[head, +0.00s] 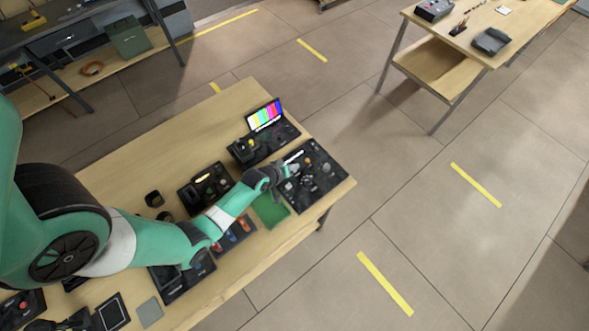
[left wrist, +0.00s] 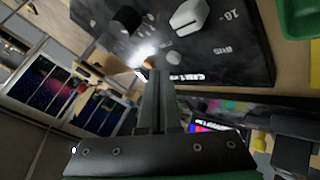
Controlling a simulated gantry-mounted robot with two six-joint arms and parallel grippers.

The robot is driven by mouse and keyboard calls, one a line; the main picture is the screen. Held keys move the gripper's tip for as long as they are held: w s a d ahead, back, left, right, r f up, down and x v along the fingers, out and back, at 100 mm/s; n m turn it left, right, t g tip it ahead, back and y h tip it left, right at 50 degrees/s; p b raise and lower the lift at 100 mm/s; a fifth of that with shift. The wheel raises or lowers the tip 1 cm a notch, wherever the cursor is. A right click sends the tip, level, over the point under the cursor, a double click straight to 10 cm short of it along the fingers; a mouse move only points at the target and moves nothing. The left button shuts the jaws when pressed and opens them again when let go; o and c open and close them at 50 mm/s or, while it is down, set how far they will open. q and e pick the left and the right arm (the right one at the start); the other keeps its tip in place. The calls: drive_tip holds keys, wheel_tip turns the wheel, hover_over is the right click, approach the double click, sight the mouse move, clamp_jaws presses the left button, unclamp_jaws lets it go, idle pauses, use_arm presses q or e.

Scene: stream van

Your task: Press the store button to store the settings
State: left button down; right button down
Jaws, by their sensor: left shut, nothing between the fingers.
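A black control panel (head: 323,171) with several knobs and buttons lies at the right end of the wooden table. My left gripper (head: 294,171) is over the left part of this panel, its arm reaching in from the left. In the left wrist view the shut fingers (left wrist: 157,100) point at the panel (left wrist: 225,55), close to a small orange-brown button (left wrist: 149,62) beside a bright glow. I cannot tell whether they touch. A white pointer knob (left wrist: 190,17) and a dark round knob (left wrist: 126,19) show nearby. No store label is readable. My right gripper is not in view.
A device with a colour-bar screen (head: 265,116) stands behind the panel. A green mat (head: 270,209) and another black control box (head: 206,187) lie near my left arm. The bare wooden table top (head: 165,140) is free at the back left.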

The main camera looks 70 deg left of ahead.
use_arm(q)
drive_tip(key=shift+f, duration=0.1)
idle(0.7)
drive_tip(key=shift+f+b, duration=0.3)
drive_tip(key=shift+b, duration=0.05)
drive_tip(key=shift+f+b, duration=0.35)
drive_tip(key=shift+f, duration=0.1)
idle(0.5)
drive_tip(key=shift+r, duration=0.1)
drive_tip(key=shift+r+p, duration=0.75)
drive_tip(key=shift+p, duration=0.1)
wheel_tip(320, 180, up, 5)
drive_tip(key=p, duration=0.4)
drive_tip(key=shift+p, duration=0.4)
